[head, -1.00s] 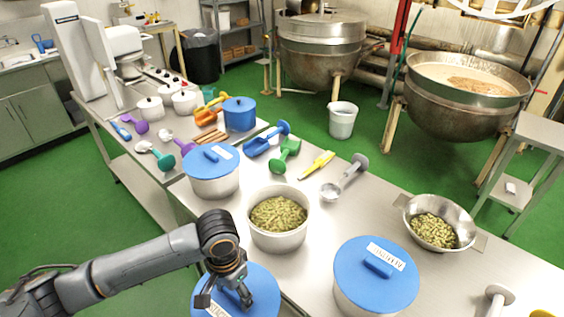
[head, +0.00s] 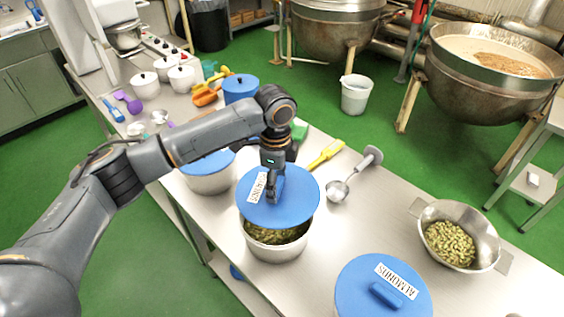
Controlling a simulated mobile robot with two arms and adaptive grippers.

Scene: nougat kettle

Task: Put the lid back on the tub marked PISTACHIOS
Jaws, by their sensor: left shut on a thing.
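My left gripper (head: 273,191) is shut on the handle of a blue round lid (head: 302,198) with a white label, turned and too small to read surely. The lid is over a pale tub (head: 277,252) that holds green nuts. Nuts and the tub's front inner wall show below the lid's near edge, so the lid is not seated flat on the rim; I cannot tell whether it touches the far rim. No marking shows on this tub's visible side. My right gripper is not in view.
A blue-lidded tub marked ALMONDS (head: 350,285) stands front right. A metal bowl of green nuts (head: 484,250) is at right. Another blue-lidded tub (head: 210,181) is partly behind my arm. A scoop (head: 339,191) and yellow tool (head: 325,156) lie behind. Bare table lies between tub and bowl.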

